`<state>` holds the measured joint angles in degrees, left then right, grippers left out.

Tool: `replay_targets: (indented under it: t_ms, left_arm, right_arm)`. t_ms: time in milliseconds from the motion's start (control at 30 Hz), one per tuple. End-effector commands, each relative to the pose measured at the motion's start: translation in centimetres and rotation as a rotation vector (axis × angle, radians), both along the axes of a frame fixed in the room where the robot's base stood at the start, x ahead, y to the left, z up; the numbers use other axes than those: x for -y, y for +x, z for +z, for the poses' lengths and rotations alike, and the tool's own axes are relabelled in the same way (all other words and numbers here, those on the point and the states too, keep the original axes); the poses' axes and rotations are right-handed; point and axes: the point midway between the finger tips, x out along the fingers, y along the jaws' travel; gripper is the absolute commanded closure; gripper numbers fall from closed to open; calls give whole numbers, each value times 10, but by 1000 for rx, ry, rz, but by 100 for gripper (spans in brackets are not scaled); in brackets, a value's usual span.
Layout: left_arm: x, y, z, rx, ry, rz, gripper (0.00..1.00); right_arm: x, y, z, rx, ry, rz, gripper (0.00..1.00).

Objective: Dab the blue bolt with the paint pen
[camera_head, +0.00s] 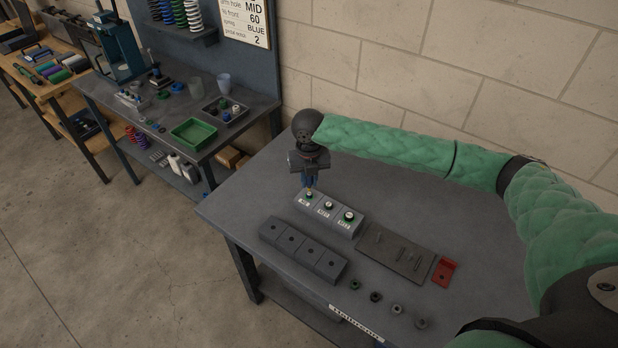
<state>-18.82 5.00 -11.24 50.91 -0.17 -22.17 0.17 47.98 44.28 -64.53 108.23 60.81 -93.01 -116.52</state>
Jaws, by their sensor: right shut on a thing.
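A grey block (336,227) with three labelled sections stands on the near table. I cannot make out a blue one at this size. My right gripper (309,184) points down at the block's left section. It is shut on a thin thing, taken to be the paint pen, mostly hidden between the fingers. A small orange-yellow bit shows just above the left bolt; I cannot tell whether it touches. My left gripper is not in view.
A dark empty block (303,250) with several holes lies in front. To the right are a flat plate (395,252), a red bracket (444,271) and several small round parts (376,297). A second bench holds a green tray (194,132). The table's left end is clear.

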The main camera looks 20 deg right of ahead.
Motion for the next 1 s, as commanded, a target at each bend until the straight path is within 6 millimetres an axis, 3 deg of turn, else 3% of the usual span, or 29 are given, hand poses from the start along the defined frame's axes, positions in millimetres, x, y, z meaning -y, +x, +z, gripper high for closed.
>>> replay_targets:
  t_ms: [1000]
  left_arm:
    - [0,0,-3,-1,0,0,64]
  right_arm:
    - [0,0,-15,0,-1,0,100]
